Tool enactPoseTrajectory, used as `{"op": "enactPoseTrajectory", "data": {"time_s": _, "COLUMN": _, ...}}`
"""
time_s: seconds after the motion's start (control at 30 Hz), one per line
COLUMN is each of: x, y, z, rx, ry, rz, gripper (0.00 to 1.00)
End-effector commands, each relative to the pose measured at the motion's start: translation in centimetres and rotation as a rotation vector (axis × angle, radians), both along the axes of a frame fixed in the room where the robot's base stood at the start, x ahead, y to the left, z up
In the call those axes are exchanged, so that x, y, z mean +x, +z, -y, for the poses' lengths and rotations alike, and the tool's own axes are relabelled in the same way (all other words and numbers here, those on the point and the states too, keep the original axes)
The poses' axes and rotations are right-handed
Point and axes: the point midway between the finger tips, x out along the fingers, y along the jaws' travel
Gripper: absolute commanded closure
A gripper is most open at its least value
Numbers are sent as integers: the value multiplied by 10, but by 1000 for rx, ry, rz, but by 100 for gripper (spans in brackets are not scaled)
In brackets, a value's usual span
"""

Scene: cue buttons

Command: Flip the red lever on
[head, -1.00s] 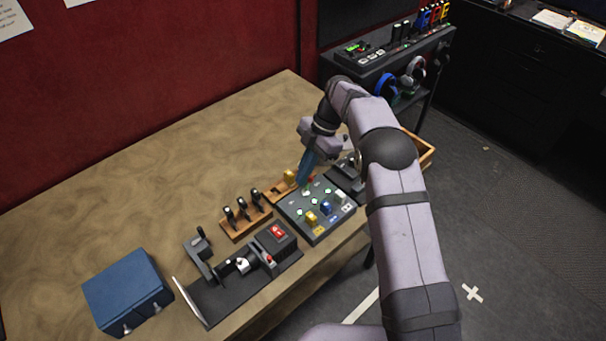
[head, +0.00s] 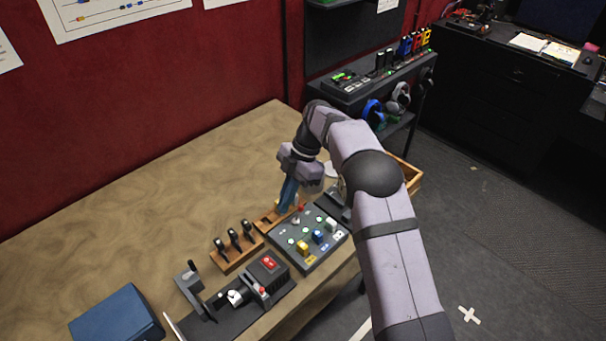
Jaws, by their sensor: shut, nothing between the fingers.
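A small red lever (head: 301,208) stands at the back edge of the grey control panel (head: 285,259). The panel also bears lit green buttons and yellow, blue and white parts. My gripper (head: 287,205) points down with blue fingers, shut and empty, just left of the red lever at the panel's back corner. I cannot tell whether the fingertips touch anything.
A wooden rack with black-handled levers (head: 236,252) stands left of the panel. A black device with a red switch (head: 268,262) and a red-tipped stick is in front. A blue box (head: 117,316) lies at front left. The table (head: 150,215) is clear behind.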

Motion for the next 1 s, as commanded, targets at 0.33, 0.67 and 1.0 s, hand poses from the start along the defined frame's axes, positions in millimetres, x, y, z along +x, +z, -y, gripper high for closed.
{"op": "enactPoseTrajectory", "data": {"time_s": 0.33, "x": 13, "y": 25, "z": 12, "rx": 0, "ry": -2, "rz": 2, "gripper": 100}}
{"op": "enactPoseTrajectory", "data": {"time_s": 0.67, "x": 31, "y": 49, "z": 33, "rx": 0, "ry": -2, "rz": 2, "gripper": 100}}
{"op": "enactPoseTrajectory", "data": {"time_s": 1.0, "x": 42, "y": 67, "z": 45, "rx": 0, "ry": -1, "rz": -2, "gripper": 100}}
